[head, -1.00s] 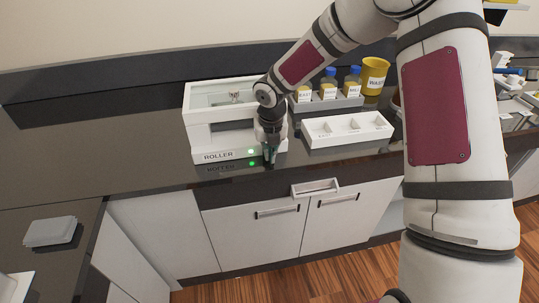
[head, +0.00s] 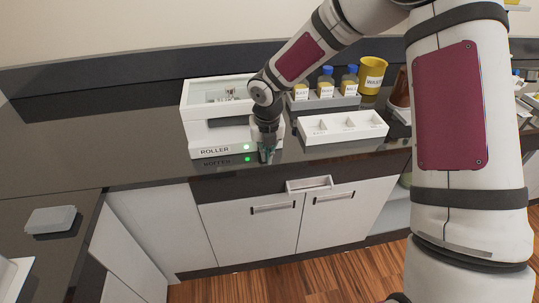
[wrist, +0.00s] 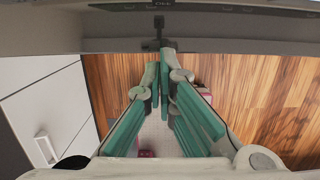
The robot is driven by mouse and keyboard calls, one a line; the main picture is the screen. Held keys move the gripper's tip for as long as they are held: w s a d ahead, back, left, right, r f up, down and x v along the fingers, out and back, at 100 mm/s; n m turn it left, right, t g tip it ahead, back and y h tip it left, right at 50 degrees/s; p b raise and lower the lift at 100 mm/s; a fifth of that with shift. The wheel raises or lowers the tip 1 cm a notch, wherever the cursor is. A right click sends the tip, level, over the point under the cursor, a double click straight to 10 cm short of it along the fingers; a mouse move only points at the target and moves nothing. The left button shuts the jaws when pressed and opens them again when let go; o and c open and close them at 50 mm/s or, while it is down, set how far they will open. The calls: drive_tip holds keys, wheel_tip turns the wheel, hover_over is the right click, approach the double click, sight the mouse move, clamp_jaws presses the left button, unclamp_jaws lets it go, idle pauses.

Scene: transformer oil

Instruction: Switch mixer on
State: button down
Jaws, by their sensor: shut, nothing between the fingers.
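The white box-shaped machine labelled ROLLER (head: 200,137) stands on the dark counter, with a clear window in its top. I take it for the mixer. A green light (head: 247,147) glows on its front, right of the label. My gripper (head: 266,158) points down at the front right corner of the machine, just right of the light. In the wrist view my gripper (wrist: 163,55) shows green fingers shut together and empty. A small dark part (wrist: 158,31) is just beyond the fingertips; I cannot tell whether they touch it. My gripper hides the machine's right front corner.
A white compartment tray (head: 345,137) lies right of my gripper. Behind it stand a rack (head: 325,103) of blue-capped bottles and a yellow waste cup (head: 371,75). The counter left of the machine is clear.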

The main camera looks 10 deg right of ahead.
drive_tip(key=s+r, duration=0.3)
drive_tip(key=r, duration=0.4)
drive_tip(key=shift+d+r, duration=0.1)
drive_tip(key=s+d+r+m+t+h, duration=0.1)
drive_tip(key=s+d+r+m, duration=0.3)
drive_tip(key=s+r+m, duration=0.4)
drive_tip(key=s+d+r+m+h, duration=0.2)
drive_tip(key=s+d+r+m, duration=0.3)
drive_tip(key=m, duration=0.5)
drive_tip(key=s+r+m+t+y, duration=0.1)
drive_tip(key=s+r+m, duration=0.2)
drive_tip(key=s+m, duration=0.4)
drive_tip(key=s+r+m+t+y, duration=0.1)
drive_tip(key=s+r+m+y, duration=0.1)
drive_tip(key=s+m, duration=0.6)
drive_tip(key=r+m, duration=0.1)
drive_tip(key=m, duration=0.2)
drive_tip(key=shift+r, duration=0.15)
